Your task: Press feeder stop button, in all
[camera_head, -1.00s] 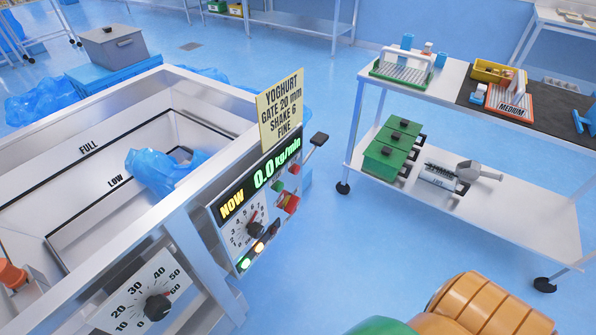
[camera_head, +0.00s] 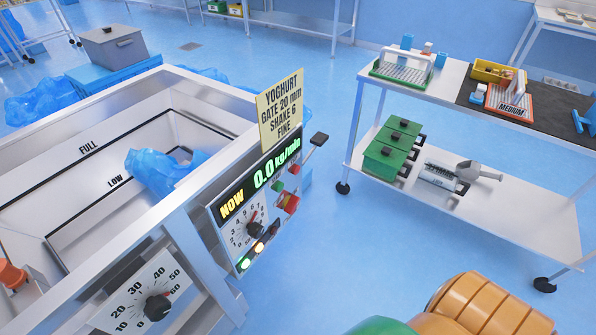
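The feeder's control panel (camera_head: 228,241) stands on the right side of the steel hopper. Its display (camera_head: 248,192) reads NOW 0.0 kg/min. Near the panel's right edge are a red button (camera_head: 294,169), a green button (camera_head: 279,186) and a larger red button on a yellow base (camera_head: 290,204). I cannot read any label that names the stop button. Below the numbered dial (camera_head: 248,228) are several small lamps, and the green lamp (camera_head: 245,263) looks lit. Neither of my grippers is in view, and nothing touches the buttons.
A yellow card (camera_head: 280,112) reads YOGHURT, GATE 20 mm, SHAKE 6, FINE. A black-ended lever (camera_head: 319,139) juts out beside the panel. A lower dial (camera_head: 157,307) is on the hopper front. A two-shelf trolley (camera_head: 500,205) stands to the right, with clear blue floor between.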

